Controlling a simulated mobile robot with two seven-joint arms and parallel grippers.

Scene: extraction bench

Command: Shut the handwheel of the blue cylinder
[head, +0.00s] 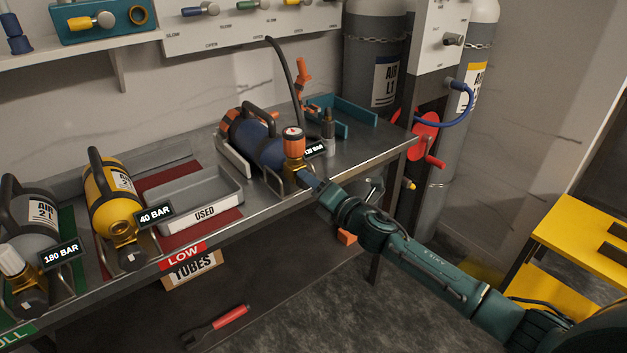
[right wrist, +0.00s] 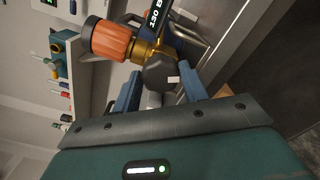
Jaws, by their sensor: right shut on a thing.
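The blue cylinder (head: 258,143) lies in a cradle on the bench, with a black handle on top. At its near end is a brass valve (head: 295,172) with an orange-capped fitting (head: 294,141); in the right wrist view the orange cap (right wrist: 108,40) shows at upper left. The black handwheel (right wrist: 160,74), with a white mark, sits at the end of the valve. My right gripper (right wrist: 158,92) is shut on the handwheel, one blue finger on each side. In the head view my right gripper (head: 312,182) largely hides the handwheel. My left gripper is not in view.
A yellow cylinder (head: 109,193) and a grey cylinder (head: 36,215) lie to the left. A grey tray marked USED (head: 200,196) stands between yellow and blue. A black hose (head: 283,65) rises behind the blue cylinder. A red valve wheel (head: 426,136) is by the bench's right end.

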